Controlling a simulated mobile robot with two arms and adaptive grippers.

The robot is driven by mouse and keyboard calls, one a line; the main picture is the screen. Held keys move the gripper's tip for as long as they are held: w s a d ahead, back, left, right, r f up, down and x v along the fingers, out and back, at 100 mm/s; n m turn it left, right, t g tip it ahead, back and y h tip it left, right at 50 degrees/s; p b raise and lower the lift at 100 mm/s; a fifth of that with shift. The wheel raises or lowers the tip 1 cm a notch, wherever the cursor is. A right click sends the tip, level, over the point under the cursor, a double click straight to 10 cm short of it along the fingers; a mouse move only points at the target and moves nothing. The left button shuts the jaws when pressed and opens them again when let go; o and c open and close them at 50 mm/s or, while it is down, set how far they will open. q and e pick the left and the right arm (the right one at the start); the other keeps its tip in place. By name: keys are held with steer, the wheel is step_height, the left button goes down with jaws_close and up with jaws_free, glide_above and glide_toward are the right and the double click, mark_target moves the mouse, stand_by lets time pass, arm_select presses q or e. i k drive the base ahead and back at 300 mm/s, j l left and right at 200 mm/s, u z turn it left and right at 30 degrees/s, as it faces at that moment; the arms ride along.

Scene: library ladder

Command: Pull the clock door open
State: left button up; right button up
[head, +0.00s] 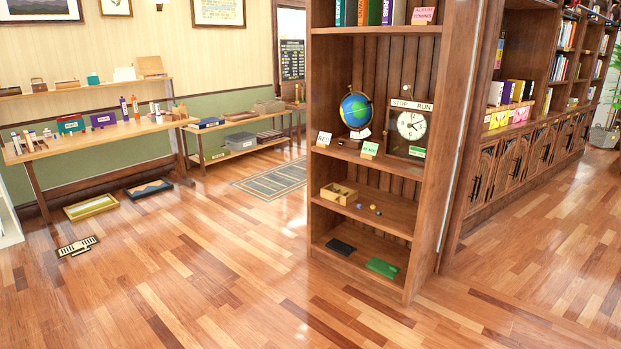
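The clock (411,124) stands on the middle shelf of the wooden bookcase, toward its right side. It has a dark wooden case and a round white face. A label reading "STOP RUN" (411,104) runs along its top, and a small green label (417,152) sits at its lower right. Its door looks shut, though the clock is too small to be sure, and I cannot make out a handle. Neither of my grippers is in the head view.
A globe (356,110) stands left of the clock, with small cards (370,149) at the shelf front. An open wooden box (339,193) and small balls lie one shelf below. Floor before the bookcase (362,230) is clear. A long table (100,136) stands at left.

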mark_target(386, 133)
steer(key=i, duration=3.15)
